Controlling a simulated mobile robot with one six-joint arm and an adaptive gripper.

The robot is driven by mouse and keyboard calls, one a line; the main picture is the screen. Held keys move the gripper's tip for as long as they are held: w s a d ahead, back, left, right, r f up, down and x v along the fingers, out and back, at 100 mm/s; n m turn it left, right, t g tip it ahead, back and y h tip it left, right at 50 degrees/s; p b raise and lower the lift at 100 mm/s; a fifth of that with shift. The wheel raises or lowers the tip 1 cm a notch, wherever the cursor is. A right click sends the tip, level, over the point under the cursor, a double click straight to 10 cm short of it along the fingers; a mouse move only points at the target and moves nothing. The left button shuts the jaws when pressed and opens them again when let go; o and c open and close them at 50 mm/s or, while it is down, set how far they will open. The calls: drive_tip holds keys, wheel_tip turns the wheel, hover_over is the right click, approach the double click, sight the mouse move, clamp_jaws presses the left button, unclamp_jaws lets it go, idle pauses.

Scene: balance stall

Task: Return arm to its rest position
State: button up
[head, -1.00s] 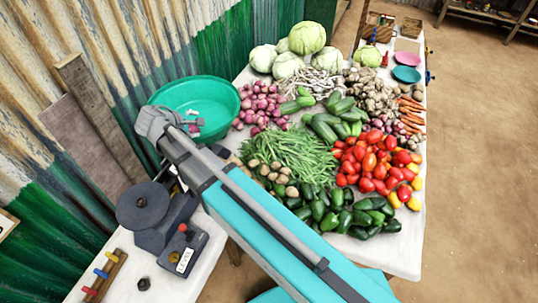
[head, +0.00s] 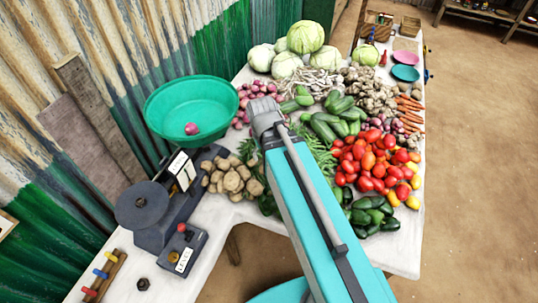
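My arm (head: 312,225), teal with a grey joint at its far end, reaches up from the bottom over the vegetable table. The grey joint (head: 265,115) lies in front of the red onions and green beans. My gripper does not show; it is hidden behind the arm or out of the picture. A green basin (head: 165,88) sits on the dark weighing scale (head: 150,205) at left, and a single red onion (head: 192,129) lies in it. The arm is clear of the basin.
Potatoes (head: 232,178), tomatoes (head: 375,160), cucumbers (head: 322,130) and cabbages (head: 305,38) cover the white table (head: 405,250). A black box with a red knob (head: 183,250) and a rack of coloured pegs (head: 103,278) stand at front left. The corrugated wall (head: 60,110) is close behind the scale.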

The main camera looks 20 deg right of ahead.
drive_tip(key=shift+s+d+m+y, duration=0.3)
drive_tip(key=shift+s+d+m, duration=0.1)
drive_tip(key=shift+s, duration=0.15)
drive_tip(key=shift+f, duration=0.15)
wheel_tip(320, 180, down, 3)
drive_tip(key=b, duration=0.3)
drive_tip(key=shift+a+f, duration=0.1)
